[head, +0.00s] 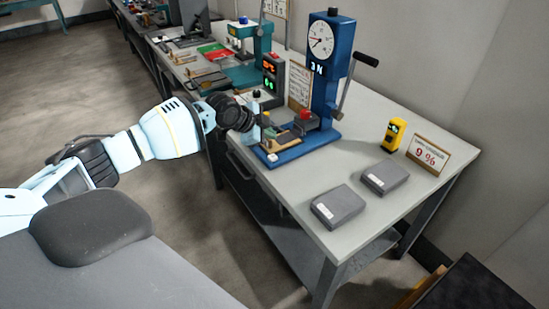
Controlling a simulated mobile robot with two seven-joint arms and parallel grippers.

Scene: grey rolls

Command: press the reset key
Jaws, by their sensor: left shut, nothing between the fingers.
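A blue press-like tester (326,75) with a round dial stands on the grey table. Its blue base (300,148) carries a small board (284,141), a red knob (306,115) and a white key (272,157) at the front corner. No legible label shows which of these is the reset key. My left gripper (258,128) is at the left end of the base, over the table's edge, shut and empty. Its fingers are small in the picture, and I cannot tell whether they touch anything. My right gripper is out of view.
A black display box (272,75) stands behind the tester. Two grey boxes (339,207) (386,177), a yellow device (393,134) and a "9 %" sign (429,155) are to the right. A lever (350,88) sticks out right.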

